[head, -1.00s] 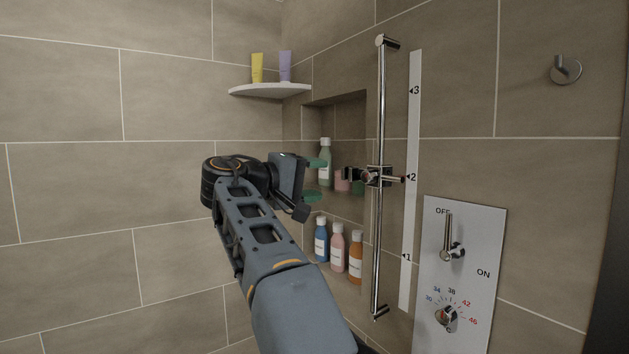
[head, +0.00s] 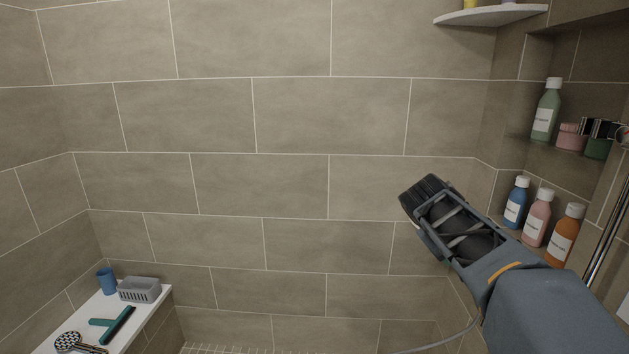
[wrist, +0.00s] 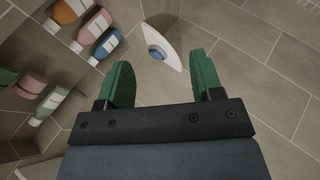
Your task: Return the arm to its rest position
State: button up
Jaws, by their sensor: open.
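My gripper (wrist: 162,82) shows in the wrist view with its two green fingers wide apart and nothing held between them. In the head view my arm reaches in from the lower right, bent in front of the tiled wall (head: 300,120). The gripper itself is hidden there behind my arm links. The arm stands left of the niche bottles in that picture.
Blue (head: 516,203), pink (head: 536,219) and orange (head: 562,238) bottles stand in the niche at right, below a green bottle (head: 545,112). A white corner shelf (head: 490,15) is above. A white bench (head: 150,309) holds a grey basket (head: 140,290). The middle wall is clear.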

jog(key=s+a+f+m+y+p, duration=0.1)
jog(key=s+a+f+y+p, duration=0.1)
jog(key=s+a+f+y, duration=0.6)
jog(key=s+a+f, duration=0.5)
jog(key=s+f, duration=0.1)
jog(key=s, duration=0.2)
jog(key=shift+f+m+g, duration=0.3)
jog(key=shift+f+m, duration=0.1)
jog(key=shift+a+r, duration=0.15)
jog(key=shift+r, duration=0.15)
jog(key=shift+c, duration=0.2)
